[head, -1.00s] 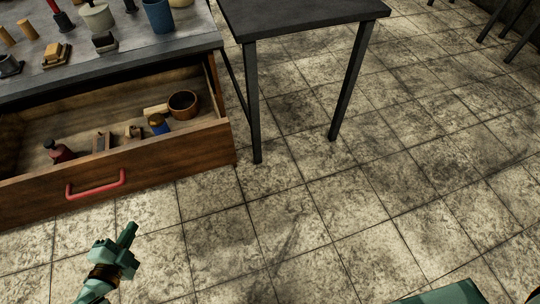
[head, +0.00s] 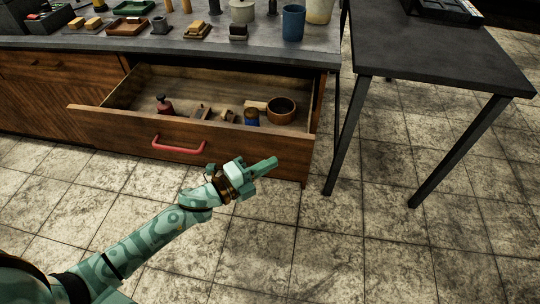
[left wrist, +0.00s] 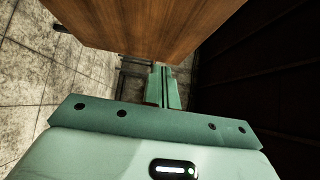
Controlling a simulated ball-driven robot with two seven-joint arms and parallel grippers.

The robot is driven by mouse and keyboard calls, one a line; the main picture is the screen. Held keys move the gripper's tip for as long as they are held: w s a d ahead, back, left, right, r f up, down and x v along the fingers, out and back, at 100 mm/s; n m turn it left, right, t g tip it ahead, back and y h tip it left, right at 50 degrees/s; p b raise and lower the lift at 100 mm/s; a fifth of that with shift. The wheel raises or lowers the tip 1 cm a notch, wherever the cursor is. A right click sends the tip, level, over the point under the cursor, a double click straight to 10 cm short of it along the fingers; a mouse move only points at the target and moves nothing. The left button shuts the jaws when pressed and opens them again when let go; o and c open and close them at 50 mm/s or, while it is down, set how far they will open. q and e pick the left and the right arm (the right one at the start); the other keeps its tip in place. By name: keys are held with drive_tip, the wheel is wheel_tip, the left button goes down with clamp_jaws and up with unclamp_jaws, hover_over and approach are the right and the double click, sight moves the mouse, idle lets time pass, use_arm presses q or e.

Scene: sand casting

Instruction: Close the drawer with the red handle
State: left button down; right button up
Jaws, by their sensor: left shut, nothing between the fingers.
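The wooden drawer (head: 112,128) is pulled out below the workbench. Its red handle (head: 178,145) is on the front, left of my left gripper (head: 270,162). That gripper is shut and empty, in front of the right part of the drawer front, pointing right. I cannot tell if it touches the wood. In the left wrist view the shut fingers (left wrist: 163,87) lie close to a brown wooden panel (left wrist: 150,25), which hides part of what is beyond. The handle does not show there. My right gripper is not in view.
The drawer holds a wooden bowl (head: 281,110), a red bottle (head: 165,105), a blue can (head: 251,117) and small blocks. The workbench top (head: 265,50) carries tools and a blue cup (head: 293,22). A dark table (head: 430,60) stands right. The tiled floor in front is clear.

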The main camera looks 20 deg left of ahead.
sight(281, 148)
use_arm(q)
drive_tip(key=shift+w+a+f+b, duration=0.15)
drive_tip(key=shift+w+a, duration=0.1)
drive_tip(key=shift+w, duration=0.35)
drive_tip(key=shift+w+a+f+b, duration=0.1)
drive_tip(key=shift+w+a+b, duration=0.1)
drive_tip(key=shift+w, duration=0.35)
drive_tip(key=shift+w+a+r, duration=0.1)
drive_tip(key=shift+w+r, duration=0.05)
drive_tip(key=shift+w, duration=0.25)
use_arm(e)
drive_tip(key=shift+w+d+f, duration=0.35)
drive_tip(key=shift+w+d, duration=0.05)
use_arm(q)
drive_tip(key=shift+w, duration=0.1)
